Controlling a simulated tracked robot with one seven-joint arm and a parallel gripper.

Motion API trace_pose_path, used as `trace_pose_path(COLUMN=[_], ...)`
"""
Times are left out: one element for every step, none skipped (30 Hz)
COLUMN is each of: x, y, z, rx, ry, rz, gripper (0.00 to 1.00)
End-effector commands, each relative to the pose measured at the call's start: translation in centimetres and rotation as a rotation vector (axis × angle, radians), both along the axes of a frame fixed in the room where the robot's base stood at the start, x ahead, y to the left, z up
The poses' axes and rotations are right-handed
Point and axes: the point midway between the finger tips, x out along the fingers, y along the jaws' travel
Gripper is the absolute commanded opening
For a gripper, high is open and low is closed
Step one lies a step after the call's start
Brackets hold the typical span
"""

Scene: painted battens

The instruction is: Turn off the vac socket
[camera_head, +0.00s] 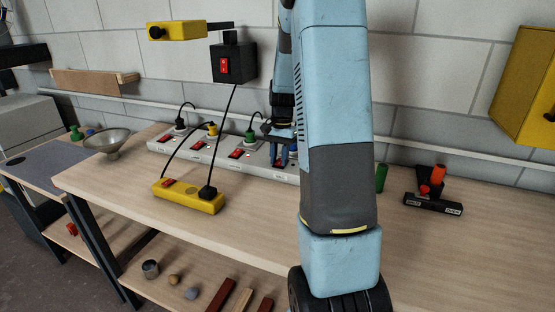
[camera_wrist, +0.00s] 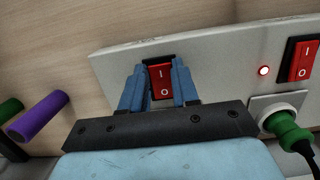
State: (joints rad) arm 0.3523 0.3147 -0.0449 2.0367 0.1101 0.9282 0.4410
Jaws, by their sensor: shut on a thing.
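A long grey socket strip (camera_head: 222,153) lies at the back of the bench, with several red rocker switches and plugs along it. In the wrist view, my gripper (camera_wrist: 159,68) has its blue fingers on either side of a red rocker switch (camera_wrist: 161,82) marked I and O, near the end of the strip (camera_wrist: 215,52). The fingers are shut on this switch. In the head view my gripper (camera_head: 280,155) is at the strip, partly behind my arm. The strip's labels are too small to read, so I cannot tell which socket is vac.
A green plug (camera_wrist: 288,131) sits close to my gripper. A yellow socket block (camera_head: 188,196) with cables lies in front.

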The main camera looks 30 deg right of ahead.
Motion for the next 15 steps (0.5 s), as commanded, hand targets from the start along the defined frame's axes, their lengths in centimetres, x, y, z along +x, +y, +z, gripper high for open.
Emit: trace_pose_path(x=[0.01, 0.06, 0.08, 0.10, 0.09, 0.11, 0.13, 0.14, 0.13, 0.12, 0.12, 0.12, 0.12, 0.12, 0.12], y=[-0.28, -0.32, -0.33, -0.35, -0.36, -0.39, -0.39, -0.40, -0.39, -0.38, -0.38, -0.38, -0.38, -0.38, -0.38], z=[-0.10, -0.06, -0.03, -0.03, -0.02, 0.01, 0.04, 0.06, 0.08, 0.08, 0.09, 0.09, 0.08, 0.09, 0.09], rx=[0.021, 0.032, 0.048, 0.058, 0.066, 0.074, 0.078, 0.081, 0.084, 0.084, 0.084, 0.084, 0.084, 0.084, 0.084], ry=[0.019, 0.028, 0.041, 0.047, 0.054, 0.059, 0.062, 0.063, 0.065, 0.066, 0.066, 0.065, 0.065, 0.065, 0.065], rz=[-0.003, -0.003, -0.004, -0.003, -0.002, -0.001, -0.001, -0.001, -0.001, -0.001, -0.001, -0.001, -0.001, -0.001, -0.001], gripper=[0.00, 0.00, 0.00, 0.00, 0.00, 0.00, 0.00, 0.00, 0.00, 0.00, 0.00, 0.00, 0.00, 0.00, 0.00])
